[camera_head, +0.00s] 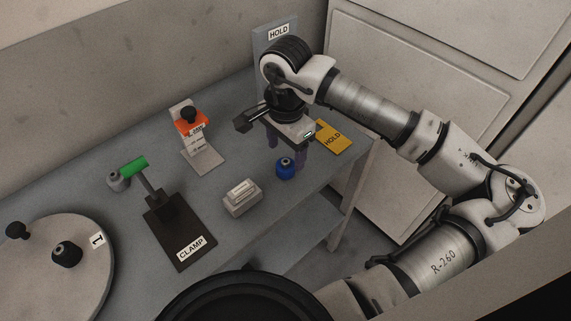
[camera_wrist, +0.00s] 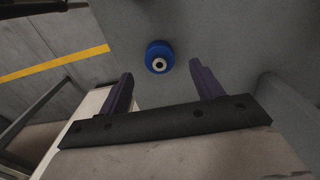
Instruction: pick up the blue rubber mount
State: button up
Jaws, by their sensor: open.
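The blue rubber mount (camera_head: 285,168) is a short round blue piece with a dark top in the head view. It stands upright on the grey table near its front edge.
A grey block (camera_head: 241,198) stands left of the mount.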

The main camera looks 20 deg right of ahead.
aim_at(286, 161)
jog(key=shift+f+p, duration=0.9)
jog(key=shift+f, duration=1.5)
jog(key=c, duration=1.1)
jog(key=shift+r, duration=0.1)
notch_tip(286, 161, up, 20)
jog(key=b, duration=0.4)
jog(key=shift+a, duration=0.1)
